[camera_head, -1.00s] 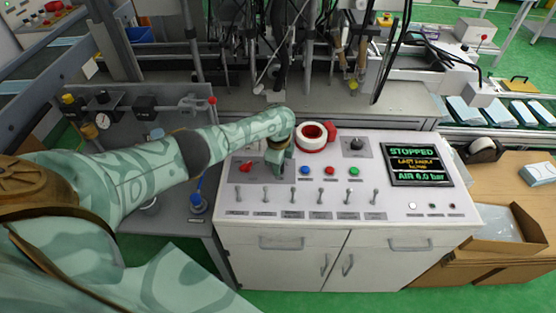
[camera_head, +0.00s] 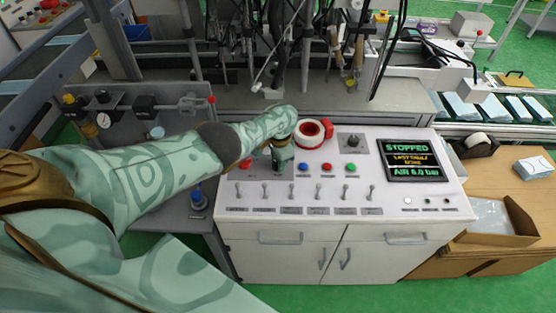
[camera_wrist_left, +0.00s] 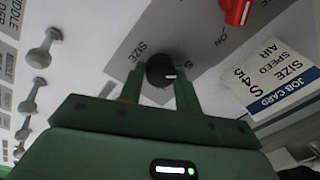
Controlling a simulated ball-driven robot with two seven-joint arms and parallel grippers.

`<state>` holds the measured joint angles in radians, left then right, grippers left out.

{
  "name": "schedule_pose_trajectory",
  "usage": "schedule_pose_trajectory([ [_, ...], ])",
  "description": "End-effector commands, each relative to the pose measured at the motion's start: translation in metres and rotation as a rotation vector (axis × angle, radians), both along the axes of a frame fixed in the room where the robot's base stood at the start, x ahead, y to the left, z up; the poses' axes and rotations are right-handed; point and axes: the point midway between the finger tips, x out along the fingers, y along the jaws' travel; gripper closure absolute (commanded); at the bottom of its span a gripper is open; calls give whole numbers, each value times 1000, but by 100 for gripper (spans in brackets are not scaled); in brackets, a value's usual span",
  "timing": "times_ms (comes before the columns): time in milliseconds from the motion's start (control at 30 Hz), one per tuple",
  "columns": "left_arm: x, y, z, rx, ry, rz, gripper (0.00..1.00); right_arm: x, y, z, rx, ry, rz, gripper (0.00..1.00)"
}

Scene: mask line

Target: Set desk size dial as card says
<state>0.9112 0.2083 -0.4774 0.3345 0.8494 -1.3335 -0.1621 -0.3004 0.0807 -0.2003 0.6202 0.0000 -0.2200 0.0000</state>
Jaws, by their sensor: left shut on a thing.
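The black size dial (camera_wrist_left: 160,72) is on a grey plate with SIZE lettering, in the left wrist view. My left gripper (camera_wrist_left: 160,88) is shut on it, one finger on each side. A white mark on the dial points right in that view, near a letter S. The job card (camera_wrist_left: 275,80) lies to the right, with SIZE, SPEED and AIR and the values S, 4, 5. In the head view my left gripper (camera_head: 282,158) points down at the control desk (camera_head: 340,218) and hides the dial. My right gripper is not in view.
A red switch (camera_wrist_left: 236,12) is close to the dial. Blue, red and green buttons (camera_head: 327,167), a red emergency button (camera_head: 312,132) and a row of toggle levers (camera_head: 292,192) are nearby. The screen (camera_head: 408,162) reads STOPPED. A second black knob (camera_head: 354,140) is farther right.

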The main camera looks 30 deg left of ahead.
Motion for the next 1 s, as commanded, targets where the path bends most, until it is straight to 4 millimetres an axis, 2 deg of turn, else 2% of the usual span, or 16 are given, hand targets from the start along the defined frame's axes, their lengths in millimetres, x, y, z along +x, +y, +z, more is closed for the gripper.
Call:
schedule_pose_trajectory([
  [300, 0, 0, 0, 1, 1, 85, 90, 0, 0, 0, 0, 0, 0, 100],
  [767, 0, 1, 0, 0, 0, 96, 90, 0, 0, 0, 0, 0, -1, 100],
  [800, 0, 0, 0, 0, 0, 96, 56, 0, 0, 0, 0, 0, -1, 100],
  [833, 0, 0, 0, 0, 0, 96, 47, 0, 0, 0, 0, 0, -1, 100],
  [1000, 0, 0, 0, 0, 0, 95, 45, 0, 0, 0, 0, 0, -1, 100],
])
